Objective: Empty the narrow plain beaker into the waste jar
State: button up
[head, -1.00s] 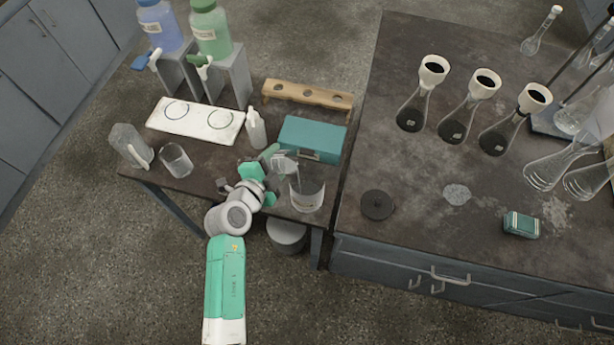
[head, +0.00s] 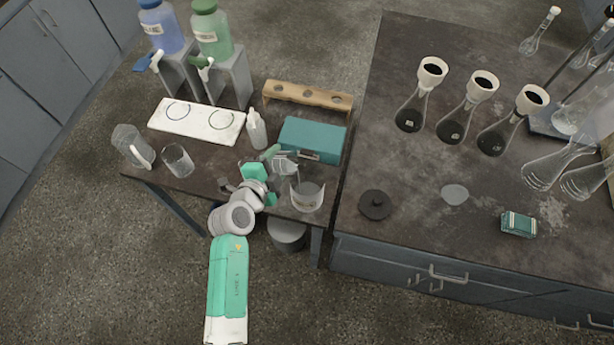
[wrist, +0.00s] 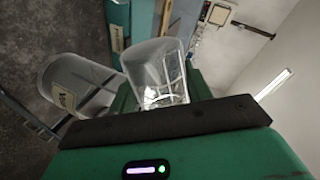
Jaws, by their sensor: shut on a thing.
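My gripper (head: 273,178) is shut on a clear glass beaker (head: 285,163) at the right end of the small table. In the wrist view the held beaker (wrist: 158,72) looks empty, with glints on its glass; I cannot tell its exact tilt. The waste jar (head: 307,197), a clear open jar with a pale label, stands just right of and in front of the beaker. It also shows left of the beaker in the wrist view (wrist: 78,88). The beaker and the jar look close but apart in the wrist view.
A teal box (head: 312,138) stands behind the gripper, with a white wash bottle (head: 257,131) to its left. A glass beaker (head: 178,160) and a handled jug (head: 131,146) stand at the table's left. A black lid (head: 375,205) lies on the right bench.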

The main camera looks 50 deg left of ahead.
jog(key=shift+d+r+m+p, duration=0.1)
jog(key=shift+r+m+p, duration=0.25)
jog(key=shift+p, duration=0.75)
dwell(0.3)
jog(key=shift+w+d+r+m+g+y+p, duration=0.3)
jog(key=shift+w+d+m+g+y+p, duration=0.15)
jog(key=shift+d+m+p, duration=0.2)
dwell(1.2)
jog(key=shift+w+d+f+m+g+y, duration=0.15)
jog(key=shift+f+m+g+y, duration=0.1)
jog(key=shift+f+m+y, duration=0.3)
dwell(1.3)
